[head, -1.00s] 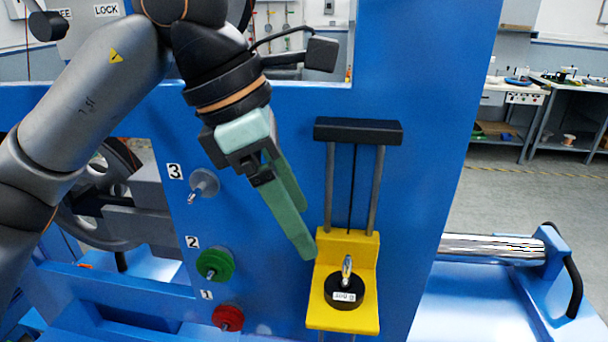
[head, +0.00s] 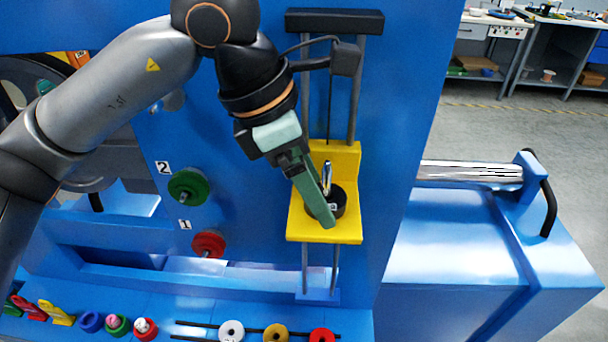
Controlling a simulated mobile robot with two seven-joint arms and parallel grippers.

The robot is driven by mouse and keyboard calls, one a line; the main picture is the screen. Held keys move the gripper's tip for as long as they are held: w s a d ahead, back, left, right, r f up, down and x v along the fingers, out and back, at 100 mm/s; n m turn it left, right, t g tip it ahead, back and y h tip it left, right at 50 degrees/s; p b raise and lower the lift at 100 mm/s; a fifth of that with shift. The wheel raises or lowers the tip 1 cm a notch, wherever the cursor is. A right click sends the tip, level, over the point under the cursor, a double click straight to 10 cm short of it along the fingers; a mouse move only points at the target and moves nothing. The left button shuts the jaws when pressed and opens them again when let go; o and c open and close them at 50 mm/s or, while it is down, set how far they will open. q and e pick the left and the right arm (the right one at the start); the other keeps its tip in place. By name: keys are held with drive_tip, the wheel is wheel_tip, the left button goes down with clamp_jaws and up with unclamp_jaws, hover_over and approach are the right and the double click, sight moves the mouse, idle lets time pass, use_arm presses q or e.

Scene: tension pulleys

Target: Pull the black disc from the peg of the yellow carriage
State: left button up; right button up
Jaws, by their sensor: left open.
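The yellow carriage (head: 345,230) sits on two vertical rods on the blue panel. The black disc (head: 338,197) lies on its shelf, around an upright silver peg (head: 326,172). My left gripper (head: 327,208) comes down from the upper left with its fingers in front of the disc and covers part of it. Its jaws are open; the far finger is mostly hidden, and I cannot tell whether a finger touches the disc. My right gripper is not in view.
A green disc (head: 189,186) and a red disc (head: 208,244) sit on pegs marked 2 and 1 at the left. A ledge below holds several coloured parts, including a white ring (head: 231,331) and a yellow ring (head: 275,333). A black top block (head: 335,21) caps the rods.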

use_arm(q)
drive_tip(key=shift+c, duration=0.3)
clamp_jaws()
idle(0.5)
